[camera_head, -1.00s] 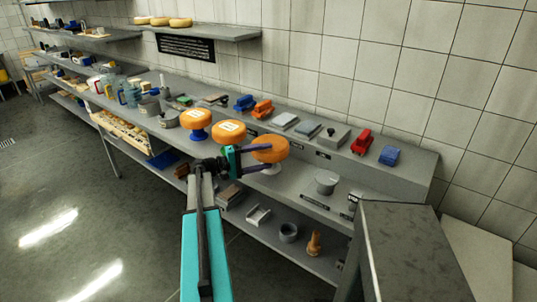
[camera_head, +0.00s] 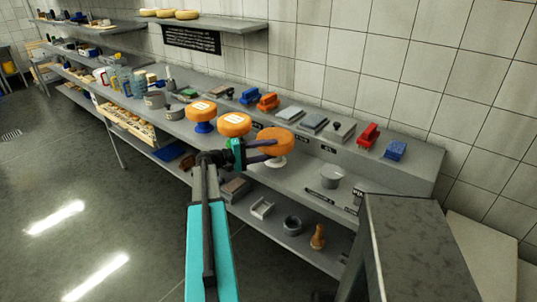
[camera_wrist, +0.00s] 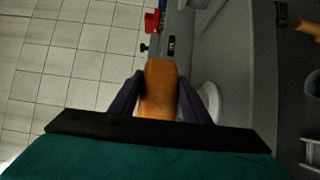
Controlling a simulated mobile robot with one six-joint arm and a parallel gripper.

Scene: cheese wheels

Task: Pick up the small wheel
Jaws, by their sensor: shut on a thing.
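Three orange cheese wheels stand in a row on the bench. The right wheel (camera_head: 276,137) is between the fingers of my gripper (camera_head: 277,149), which is shut on it. The wheel also shows edge-on in the wrist view (camera_wrist: 160,92), between the two dark fingers of my gripper (camera_wrist: 161,82). A white stand (camera_head: 276,164) is directly below this wheel; I cannot tell whether they touch. The middle wheel (camera_head: 234,125) and the left wheel (camera_head: 202,110), on a blue stand (camera_head: 201,127), are left of my gripper. The middle wheel's support is hidden.
A grey pot (camera_head: 332,178) stands to the right on the bench. The raised back ledge holds a red object (camera_head: 368,136), a blue block (camera_head: 396,150) and grey boxes. A dark metal block (camera_head: 408,240) stands at the right front. A lower shelf holds small items.

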